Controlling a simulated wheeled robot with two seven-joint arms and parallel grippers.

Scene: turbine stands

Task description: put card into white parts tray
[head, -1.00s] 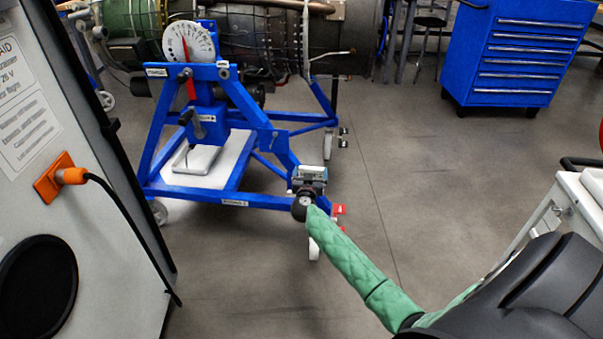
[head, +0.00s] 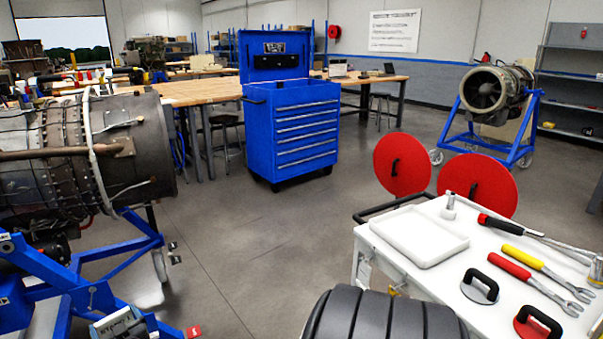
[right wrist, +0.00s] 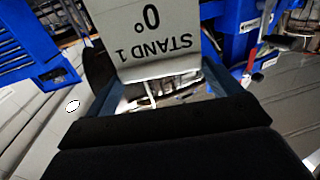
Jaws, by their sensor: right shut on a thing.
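A pale card (right wrist: 148,35) printed "STAND 1 0°" shows upside down in the right wrist view, between the fingers of my right gripper (right wrist: 152,82). The gripper is shut on it. In the head view the card (head: 112,326) and my right gripper (head: 128,325) are at the bottom left edge, partly cut off, beside the blue stand. The white parts tray (head: 420,236) lies on the white cart to the right and looks empty. The card is well apart from the tray. My left gripper is out of view.
The white cart (head: 520,250) also holds a red-handled tool (head: 505,227), wrenches and black-handled discs. Two red discs (head: 402,164) stand behind it. A blue tool chest (head: 292,130) is further back. The blue engine stand (head: 60,280) is at left, with open floor between.

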